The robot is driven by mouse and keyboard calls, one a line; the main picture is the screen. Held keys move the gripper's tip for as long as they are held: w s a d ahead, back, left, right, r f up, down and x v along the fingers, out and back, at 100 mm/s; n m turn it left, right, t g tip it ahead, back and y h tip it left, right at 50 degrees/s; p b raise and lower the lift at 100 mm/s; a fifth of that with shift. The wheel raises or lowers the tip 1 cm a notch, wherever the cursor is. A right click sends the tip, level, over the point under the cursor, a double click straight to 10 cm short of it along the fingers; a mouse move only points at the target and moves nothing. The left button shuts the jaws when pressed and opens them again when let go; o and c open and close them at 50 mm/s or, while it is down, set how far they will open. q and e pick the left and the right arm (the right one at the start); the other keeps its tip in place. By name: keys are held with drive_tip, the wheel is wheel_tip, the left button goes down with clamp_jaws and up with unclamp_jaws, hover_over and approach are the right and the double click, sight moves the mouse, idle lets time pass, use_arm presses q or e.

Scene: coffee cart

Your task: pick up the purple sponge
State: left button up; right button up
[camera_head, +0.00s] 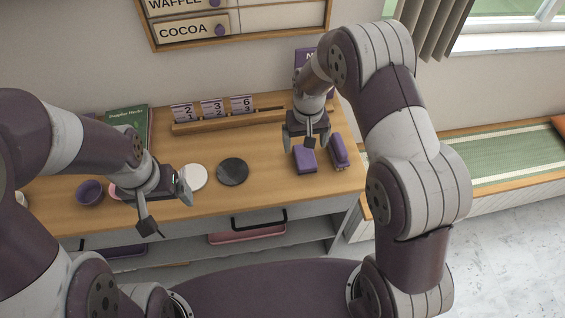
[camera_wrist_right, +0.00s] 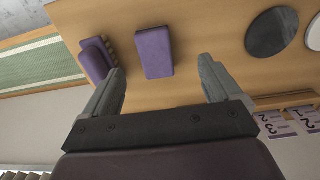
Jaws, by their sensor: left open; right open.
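The purple sponge (camera_head: 305,161) is a plain block lying on the wooden cart top near its right end. It also shows in the right wrist view (camera_wrist_right: 154,52), beyond and between the fingertips. My right gripper (camera_head: 307,139) is open and empty above the sponge's far end, apart from it; the fingers also show in the right wrist view (camera_wrist_right: 162,76). My left gripper (camera_head: 167,208) is open and empty over the cart's front edge at the left.
A purple brush-like object (camera_head: 339,151) lies just right of the sponge, close to one right finger in the wrist view. A black disc (camera_head: 232,172) and white disc (camera_head: 193,177) lie left. A number-card rack (camera_head: 230,120) stands behind. A purple bowl (camera_head: 90,192) is far left.

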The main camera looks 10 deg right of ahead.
hover_over(306, 160)
drive_tip(key=f, duration=0.4)
drive_tip(key=shift+w+d+f+p, duration=0.1)
drive_tip(key=shift+d+p, duration=0.2)
drive_tip(key=shift+p, duration=0.1)
drive_tip(key=f, duration=0.1)
drive_tip(key=f+p, duration=0.1)
drive_tip(key=a+p, duration=0.1)
drive_tip(key=shift+s+f, duration=0.25)
drive_tip(key=shift+f, duration=0.15)
drive_tip(key=f, duration=0.3)
drive_tip(key=shift+d, duration=0.2)
drive_tip(key=shift+w+d+f, duration=0.2)
drive_tip(key=shift+w+f, duration=0.05)
drive_tip(key=shift+f, duration=0.1)
drive_tip(key=shift+s+a+r, duration=0.1)
drive_tip(key=shift+a, duration=0.05)
drive_tip(key=c, duration=0.6)
drive_tip(key=shift+a, duration=0.1)
drive_tip(key=c, duration=0.4)
use_arm(q)
drive_tip(key=r, duration=0.2)
drive_tip(key=d+r, duration=0.1)
drive_tip(key=shift+w+r, duration=0.25)
drive_tip(key=shift+w, duration=0.1)
